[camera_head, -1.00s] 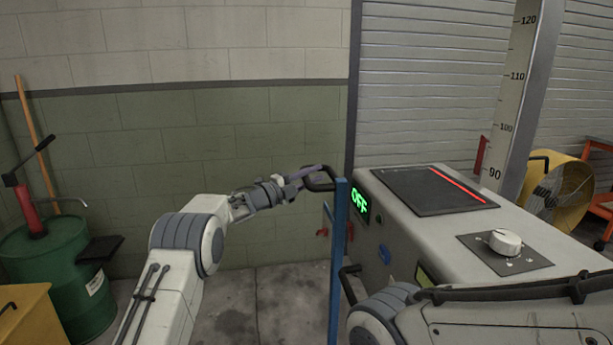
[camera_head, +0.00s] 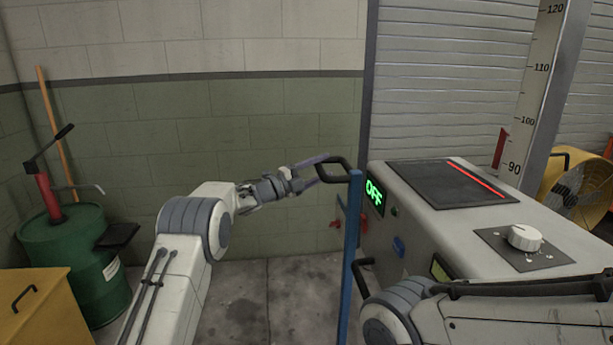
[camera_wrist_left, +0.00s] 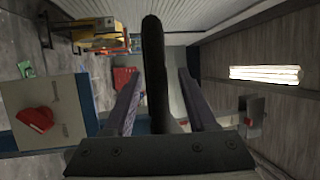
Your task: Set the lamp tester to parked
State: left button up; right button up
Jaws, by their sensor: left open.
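I cannot tell for sure which part is the lamp tester. My left gripper (camera_head: 318,170) is open at this handle. In the left wrist view the dark handle bar (camera_wrist_left: 154,70) stands between the two spread fingers (camera_wrist_left: 157,105); contact cannot be made out.
A scaled mast (camera_head: 537,100) and a yellow fan (camera_head: 575,187) stand at the right. A green drum (camera_head: 75,262) and a yellow cabinet (camera_head: 40,310) stand at the left. Bare floor (camera_head: 285,285) lies between them and the blue post.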

pick_arm(q)
jog(key=b+v, duration=0.1)
jog(key=v, duration=0.7)
jog(key=shift+s+a, duration=0.15)
jog(key=shift+a, duration=0.05)
